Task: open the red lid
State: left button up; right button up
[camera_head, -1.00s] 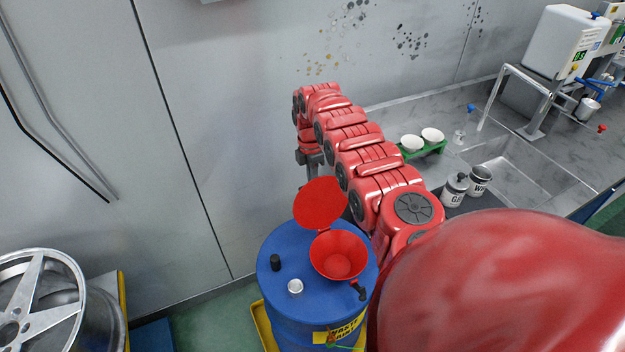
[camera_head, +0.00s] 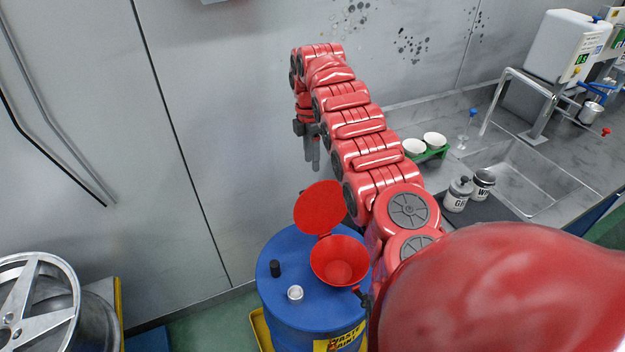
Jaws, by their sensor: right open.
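The red lid (camera_head: 321,207) stands raised on the back side of the red funnel (camera_head: 338,262), whose bowl is uncovered. The funnel sits on top of a blue drum (camera_head: 292,250). My right arm reaches in from the lower right. My right gripper (camera_head: 312,158) points down above and behind the lid, apart from it. It is open, and nothing shows between its fingers. My left gripper is not in view.
A black cap (camera_head: 275,268) and a white cap (camera_head: 295,293) are on the drum top. A wheel rim (camera_head: 38,305) is at the lower left. The wall stands close behind the drum.

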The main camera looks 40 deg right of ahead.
notch_tip(320, 180, up, 8)
jog(key=p, duration=0.7)
jog(key=shift+w+p, duration=0.3)
